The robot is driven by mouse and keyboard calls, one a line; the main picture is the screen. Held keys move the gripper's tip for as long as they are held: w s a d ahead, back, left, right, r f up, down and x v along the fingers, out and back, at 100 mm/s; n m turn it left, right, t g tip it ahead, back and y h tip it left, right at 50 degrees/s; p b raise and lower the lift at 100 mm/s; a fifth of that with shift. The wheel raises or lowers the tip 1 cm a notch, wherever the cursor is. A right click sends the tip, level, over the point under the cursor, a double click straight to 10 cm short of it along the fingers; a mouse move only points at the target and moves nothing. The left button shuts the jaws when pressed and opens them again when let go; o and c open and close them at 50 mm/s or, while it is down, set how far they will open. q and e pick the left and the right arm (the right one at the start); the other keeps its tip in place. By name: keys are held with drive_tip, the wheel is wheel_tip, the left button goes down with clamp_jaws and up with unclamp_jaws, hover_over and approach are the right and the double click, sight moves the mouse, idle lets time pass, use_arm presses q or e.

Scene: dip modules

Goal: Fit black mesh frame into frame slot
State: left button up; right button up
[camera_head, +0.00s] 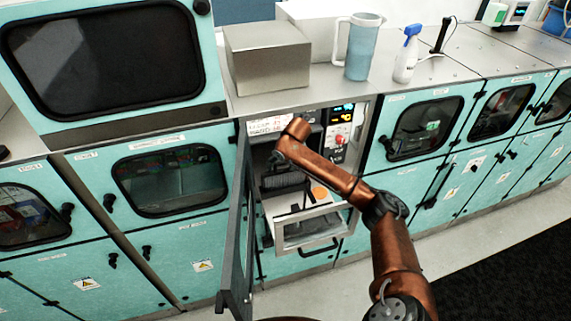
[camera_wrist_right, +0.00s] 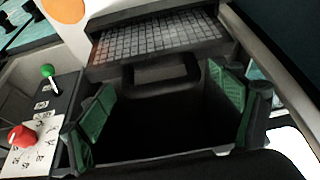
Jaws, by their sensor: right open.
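The black mesh frame (camera_wrist_right: 160,40) shows in the right wrist view as a pale grid in a dark border, with a black loop handle (camera_wrist_right: 158,72) on its near side. My right gripper (camera_wrist_right: 162,82) is open. Its two green-padded fingers stand either side of the handle, which lies near the fingertips; I cannot tell whether they touch it. In the head view my copper right arm reaches into the open cabinet bay and hides much of it. The frame slot cannot be made out clearly. My left gripper is not in view.
A control panel (camera_head: 340,136) sits right of the bay; its red knob (camera_wrist_right: 21,136) and green knob (camera_wrist_right: 48,70) show left of the gripper. An open door (camera_head: 237,235) stands left of the bay. A windowed drawer front (camera_head: 312,228) projects below. A jug (camera_head: 362,50) stands above.

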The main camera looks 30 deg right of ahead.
drive_tip(key=shift+s+r+b, duration=0.15)
drive_tip(key=shift+r+b, duration=0.15)
drive_tip(key=shift+r, duration=0.25)
drive_tip(key=d+b+v, duration=0.1)
drive_tip(key=b+v, duration=0.2)
drive_tip(key=v, duration=0.8)
drive_tip(key=shift+a, duration=0.5)
